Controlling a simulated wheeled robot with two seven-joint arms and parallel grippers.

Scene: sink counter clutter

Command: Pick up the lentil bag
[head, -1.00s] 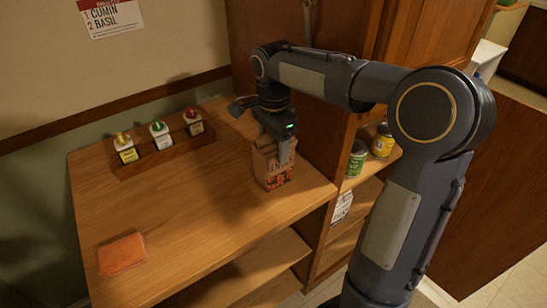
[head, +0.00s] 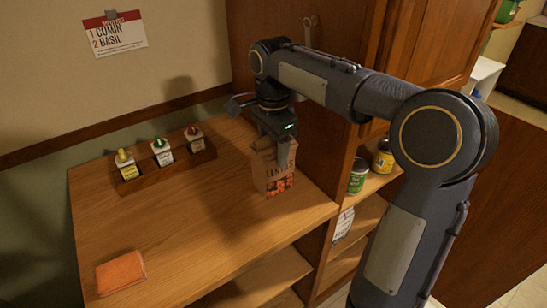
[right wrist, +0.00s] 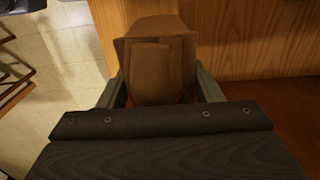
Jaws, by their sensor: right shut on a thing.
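The lentil bag (head: 277,178) is a brown paper bag with dark lettering and a red-orange picture near its base. It is upright at the right part of the wooden counter in the head view. My right gripper (head: 276,143) comes down from above and is shut on the bag's upper part. In the right wrist view the brown folded top of the bag (right wrist: 158,60) sits between the two fingers. Whether the bag's base touches the counter is hard to tell. My left gripper is not in view.
A wooden rack (head: 166,168) with several capped bottles stands at the back of the counter (head: 190,235). An orange cloth (head: 121,272) lies at the front left. A wooden cabinet stands close behind the bag. A green can (head: 357,175) and a yellow can (head: 383,160) are on the shelf at right.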

